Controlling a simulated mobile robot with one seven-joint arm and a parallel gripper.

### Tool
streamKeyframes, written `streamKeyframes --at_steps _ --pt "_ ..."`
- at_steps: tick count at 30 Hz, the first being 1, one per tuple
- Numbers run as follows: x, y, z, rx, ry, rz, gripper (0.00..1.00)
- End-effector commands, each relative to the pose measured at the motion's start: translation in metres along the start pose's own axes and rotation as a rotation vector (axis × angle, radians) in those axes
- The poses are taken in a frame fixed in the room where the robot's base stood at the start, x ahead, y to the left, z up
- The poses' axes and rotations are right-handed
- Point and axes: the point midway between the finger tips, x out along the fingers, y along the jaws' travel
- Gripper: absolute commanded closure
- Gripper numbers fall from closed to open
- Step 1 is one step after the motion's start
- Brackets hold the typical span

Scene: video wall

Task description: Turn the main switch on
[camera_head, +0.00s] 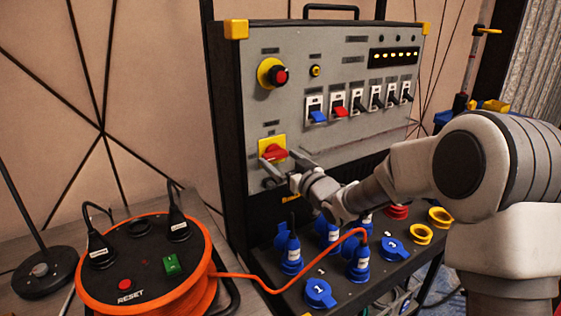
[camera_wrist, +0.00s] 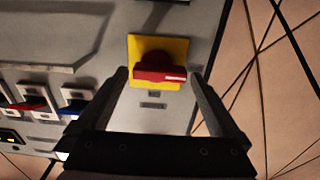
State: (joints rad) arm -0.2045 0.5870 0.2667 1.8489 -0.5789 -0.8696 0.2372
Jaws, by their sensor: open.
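The main switch (camera_head: 274,152) is a red rotary knob on a yellow square plate at the lower left of the grey panel. In the wrist view the red knob (camera_wrist: 160,75) lies across the yellow plate (camera_wrist: 172,45), with a white mark at its right end. My gripper (camera_head: 278,163) is open in front of the knob, and its fingertips are near the plate. In the wrist view my gripper (camera_wrist: 158,82) has one finger on each side of the knob, with gaps showing. I cannot tell whether either finger touches it.
A red emergency button (camera_head: 279,76) on a yellow base sits above the switch. Several breakers (camera_head: 340,108) are to its right. Blue plugs and sockets (camera_head: 319,293) fill the shelf below my arm. An orange cable reel (camera_head: 145,270) stands at the front left.

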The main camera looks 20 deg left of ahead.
Motion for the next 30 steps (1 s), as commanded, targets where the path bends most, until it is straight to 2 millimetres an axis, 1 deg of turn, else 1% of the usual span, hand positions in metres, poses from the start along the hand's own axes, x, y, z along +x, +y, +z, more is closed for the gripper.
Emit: streamKeyframes --at_steps 4,11,12,23,24,30 --pt "0.0059 0.0003 0.0004 0.001 0.000 0.000 0.00" --pt "0.0063 0.0003 0.0002 0.001 0.000 0.001 0.00" --pt "0.0063 0.0002 0.0002 0.001 0.000 0.000 0.02" --pt "0.0061 0.0002 0.0002 0.000 0.000 0.000 0.67" --pt "0.0060 0.0002 0.0001 0.001 0.000 0.000 0.68" --pt "0.0060 0.0001 -0.0003 0.021 0.000 0.000 0.68"
